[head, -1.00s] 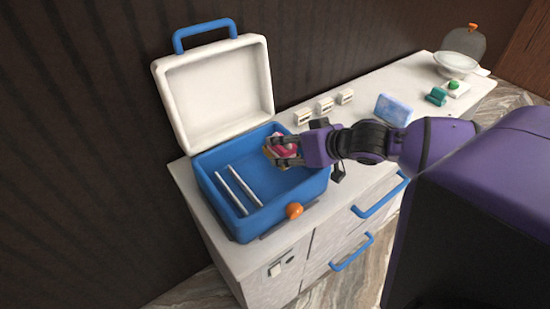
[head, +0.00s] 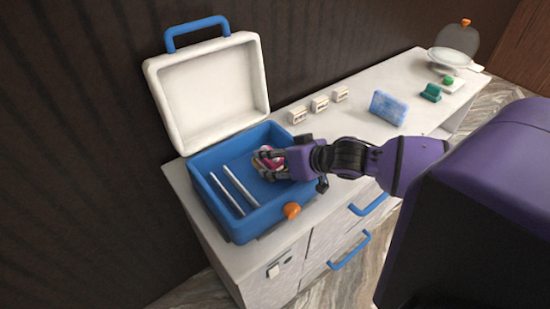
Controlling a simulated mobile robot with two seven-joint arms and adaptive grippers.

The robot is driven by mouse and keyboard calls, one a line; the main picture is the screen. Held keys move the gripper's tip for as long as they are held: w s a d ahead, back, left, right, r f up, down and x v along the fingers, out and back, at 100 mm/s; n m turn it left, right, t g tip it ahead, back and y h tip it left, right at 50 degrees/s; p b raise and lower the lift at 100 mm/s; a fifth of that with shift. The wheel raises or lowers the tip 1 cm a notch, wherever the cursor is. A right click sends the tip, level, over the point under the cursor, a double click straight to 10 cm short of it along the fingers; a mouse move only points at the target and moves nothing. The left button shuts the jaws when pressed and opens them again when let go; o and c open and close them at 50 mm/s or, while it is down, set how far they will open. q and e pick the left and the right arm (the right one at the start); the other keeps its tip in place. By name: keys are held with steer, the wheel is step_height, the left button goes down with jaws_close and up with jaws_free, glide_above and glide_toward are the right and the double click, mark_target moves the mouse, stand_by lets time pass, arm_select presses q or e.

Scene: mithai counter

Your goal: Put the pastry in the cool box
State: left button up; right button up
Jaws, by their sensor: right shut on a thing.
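The blue cool box (head: 222,237) stands on the counter with its white lid (head: 208,95) open against the wall side. Two white dividers (head: 233,190) stand in its left part. My right gripper (head: 268,161) is inside the box opening, over the right part, shut on the pastry (head: 266,155). The pastry is small, with pink and tan colours, and is largely hidden by the fingers. I cannot tell whether it touches the box floor. My left gripper is not in view.
On the white counter (head: 358,133), several small white label blocks (head: 320,104), a blue slab (head: 388,108) and a green object (head: 431,92) stand behind my arm. An orange knob (head: 291,210) sits on the box front.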

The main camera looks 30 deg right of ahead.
steer(key=shift+s+f, duration=0.1)
steer(key=shift+f, duration=0.2)
steer(key=o, duration=1.2)
steer(key=shift+s+f, duration=0.1)
steer(key=shift+f, duration=0.15)
steer(key=shift+r, duration=0.45)
steer(key=v, duration=0.2)
steer(key=p+v, duration=0.1)
steer(key=v, duration=0.1)
steer(key=shift+r, duration=0.5)
steer(key=p, duration=0.2)
glide_toward(278, 159)
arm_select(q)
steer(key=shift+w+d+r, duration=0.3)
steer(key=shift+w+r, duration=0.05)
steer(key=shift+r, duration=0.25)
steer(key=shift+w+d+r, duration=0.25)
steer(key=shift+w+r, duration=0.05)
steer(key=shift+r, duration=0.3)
arm_select(e)
steer(key=shift+s+d+r, duration=0.1)
steer(key=shift+s+r, duration=0.15)
steer(key=shift+s, duration=0.05)
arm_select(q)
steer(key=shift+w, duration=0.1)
